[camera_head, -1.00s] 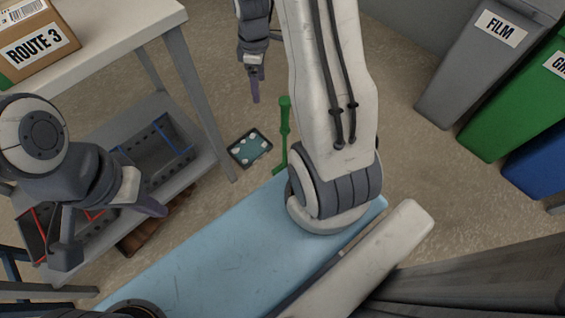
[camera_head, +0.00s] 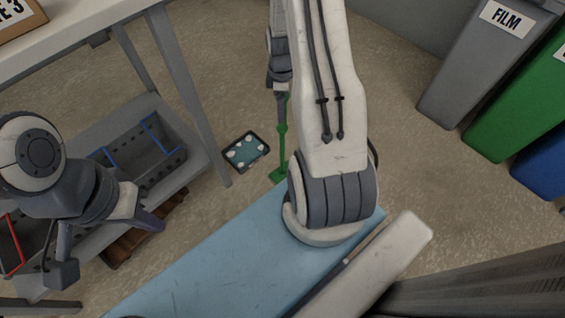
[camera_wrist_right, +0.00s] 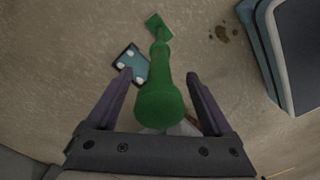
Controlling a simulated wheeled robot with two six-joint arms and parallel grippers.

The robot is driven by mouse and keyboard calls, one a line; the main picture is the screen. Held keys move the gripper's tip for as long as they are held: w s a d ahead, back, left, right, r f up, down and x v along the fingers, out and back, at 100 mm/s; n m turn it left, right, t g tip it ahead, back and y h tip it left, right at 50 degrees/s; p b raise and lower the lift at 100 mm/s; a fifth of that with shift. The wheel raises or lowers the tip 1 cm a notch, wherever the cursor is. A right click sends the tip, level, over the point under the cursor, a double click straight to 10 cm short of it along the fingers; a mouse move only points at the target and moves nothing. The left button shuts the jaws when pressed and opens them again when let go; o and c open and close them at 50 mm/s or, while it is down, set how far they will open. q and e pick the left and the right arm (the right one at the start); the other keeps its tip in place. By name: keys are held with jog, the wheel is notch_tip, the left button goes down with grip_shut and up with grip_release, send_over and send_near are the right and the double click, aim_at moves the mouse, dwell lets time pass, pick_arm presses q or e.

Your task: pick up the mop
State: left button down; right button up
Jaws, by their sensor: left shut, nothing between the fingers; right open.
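The green mop (camera_head: 282,148) stands upright on the floor, beyond the blue surface (camera_head: 215,245) that is low in the head view. Its lower end is partly hidden by that surface and my right arm. In the right wrist view the mop's handle (camera_wrist_right: 160,98) points up toward the camera, between the two fingers of my right gripper (camera_wrist_right: 158,76). That gripper is open, with a gap on both sides of the handle. In the head view my right gripper (camera_head: 281,104) overlaps the handle's top. My left gripper (camera_head: 149,221) is shut and empty at the left, near the shelf.
A dark-framed teal panel (camera_head: 246,151) with white round pieces lies on the floor beside the mop. A grey FILM bin (camera_head: 480,65), a green bin (camera_head: 515,115) and a blue bin (camera_head: 545,168) stand right. A table (camera_head: 100,28) with a crate (camera_head: 150,155) on its lower shelf stands left.

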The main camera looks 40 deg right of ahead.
notch_tip(320, 180, down, 3)
jog(key=shift+r+b, duration=0.15)
jog(key=shift+b, duration=0.15)
grip_shut()
jog(key=shift+w+r, duration=0.1)
